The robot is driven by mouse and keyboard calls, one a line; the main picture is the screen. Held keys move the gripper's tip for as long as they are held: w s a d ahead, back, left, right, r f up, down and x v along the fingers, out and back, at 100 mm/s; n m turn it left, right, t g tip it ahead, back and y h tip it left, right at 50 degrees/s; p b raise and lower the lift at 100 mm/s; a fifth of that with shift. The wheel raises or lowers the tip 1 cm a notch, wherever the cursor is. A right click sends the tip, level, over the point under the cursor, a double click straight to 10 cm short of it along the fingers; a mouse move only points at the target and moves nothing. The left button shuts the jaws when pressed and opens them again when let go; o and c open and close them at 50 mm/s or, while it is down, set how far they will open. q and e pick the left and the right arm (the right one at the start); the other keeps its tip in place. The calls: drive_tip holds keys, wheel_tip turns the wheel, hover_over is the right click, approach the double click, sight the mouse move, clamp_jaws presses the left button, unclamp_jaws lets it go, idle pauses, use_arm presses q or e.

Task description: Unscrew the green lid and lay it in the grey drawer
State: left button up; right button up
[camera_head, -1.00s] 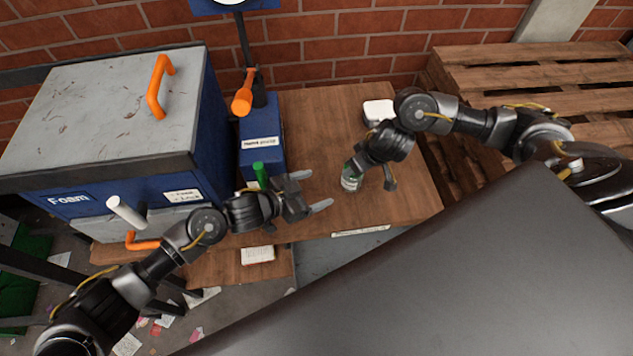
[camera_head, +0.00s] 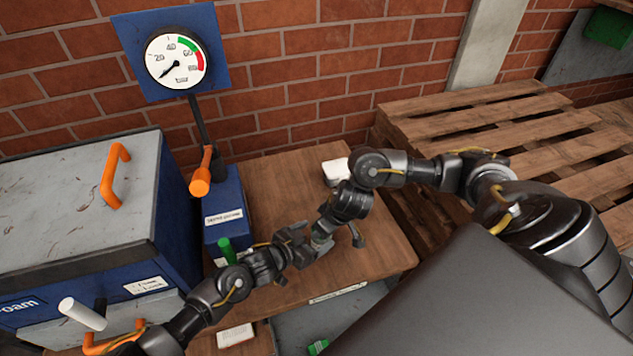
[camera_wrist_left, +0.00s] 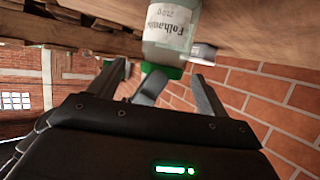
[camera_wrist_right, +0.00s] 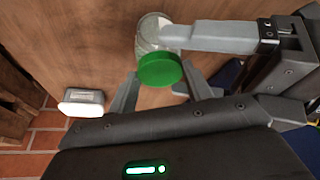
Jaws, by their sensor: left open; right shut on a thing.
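The jar (camera_wrist_left: 172,32) is clear with a white label and stands on the wooden table. Its green lid (camera_wrist_right: 160,71) is on it. My right gripper (camera_wrist_right: 160,69) is shut on the lid, one finger at each side. My left gripper (camera_wrist_left: 162,78) is open, its fingers spread near the jar; one of them reaches beside the jar in the right wrist view (camera_wrist_right: 205,36). In the head view, the two grippers meet and mostly hide the jar (camera_head: 320,242). The grey drawer (camera_head: 145,308) is under the blue Foam cabinet at lower left; whether it is open is unclear.
A white block (camera_head: 336,171) lies behind. Pallets (camera_head: 480,130) are at right. The table's front right (camera_head: 370,250) is clear.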

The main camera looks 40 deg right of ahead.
use_arm(q)
drive_tip(key=shift+x, duration=0.85)
drive_tip(key=shift+c, duration=0.4)
drive_tip(key=shift+s+d+r, duration=0.1)
drive_tip(key=c, duration=1.4)
drive_tip(key=shift+c, duration=0.3)
use_arm(e)
drive_tip(key=o, duration=0.4)
drive_tip(key=c, duration=0.7)
